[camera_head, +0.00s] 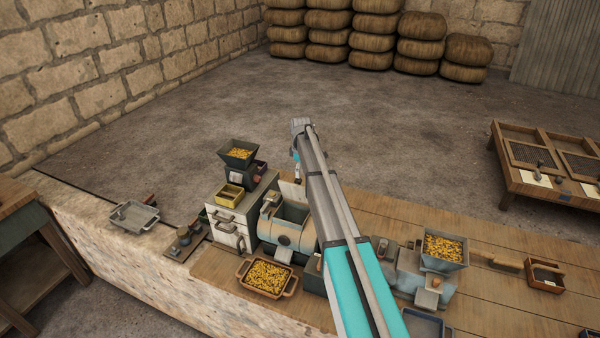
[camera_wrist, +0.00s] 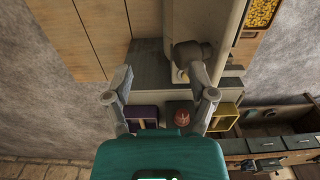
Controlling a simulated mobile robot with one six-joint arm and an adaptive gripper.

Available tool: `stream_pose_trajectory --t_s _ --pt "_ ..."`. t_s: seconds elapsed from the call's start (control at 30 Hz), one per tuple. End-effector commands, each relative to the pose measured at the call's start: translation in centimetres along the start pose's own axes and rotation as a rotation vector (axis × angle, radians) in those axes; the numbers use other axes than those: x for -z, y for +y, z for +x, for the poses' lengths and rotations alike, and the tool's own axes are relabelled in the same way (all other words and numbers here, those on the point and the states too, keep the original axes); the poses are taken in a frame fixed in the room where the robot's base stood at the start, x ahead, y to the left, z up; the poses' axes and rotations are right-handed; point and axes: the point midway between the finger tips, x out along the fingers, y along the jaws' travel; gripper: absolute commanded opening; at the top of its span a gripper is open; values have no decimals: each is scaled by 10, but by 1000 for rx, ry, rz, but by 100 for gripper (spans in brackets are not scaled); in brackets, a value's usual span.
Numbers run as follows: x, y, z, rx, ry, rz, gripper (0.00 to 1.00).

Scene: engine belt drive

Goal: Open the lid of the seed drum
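The seed drum (camera_head: 283,242) appears to be the pale blue-grey cylindrical machine on the wooden bench in the head view, left of my arm. Its top has a dark square opening (camera_head: 291,213). A pale flat panel (camera_head: 291,190), which looks like its lid, stands raised behind the opening. Whether a finger touches the panel I cannot tell.
A cabinet (camera_head: 232,222) with a yellow tray (camera_head: 230,195) and a grain hopper (camera_head: 239,152) stands left of the drum. A grain tray (camera_head: 267,278) sits in front. Another hopper machine (camera_head: 443,248) is right of my arm.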

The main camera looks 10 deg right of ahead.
Motion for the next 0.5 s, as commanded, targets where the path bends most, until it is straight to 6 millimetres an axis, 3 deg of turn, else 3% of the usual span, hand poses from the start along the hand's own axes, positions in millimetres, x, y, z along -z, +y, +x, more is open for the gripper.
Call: stream_pose_trajectory --t_s 0.5 --pt "0 20 -18 1 0 0 72"
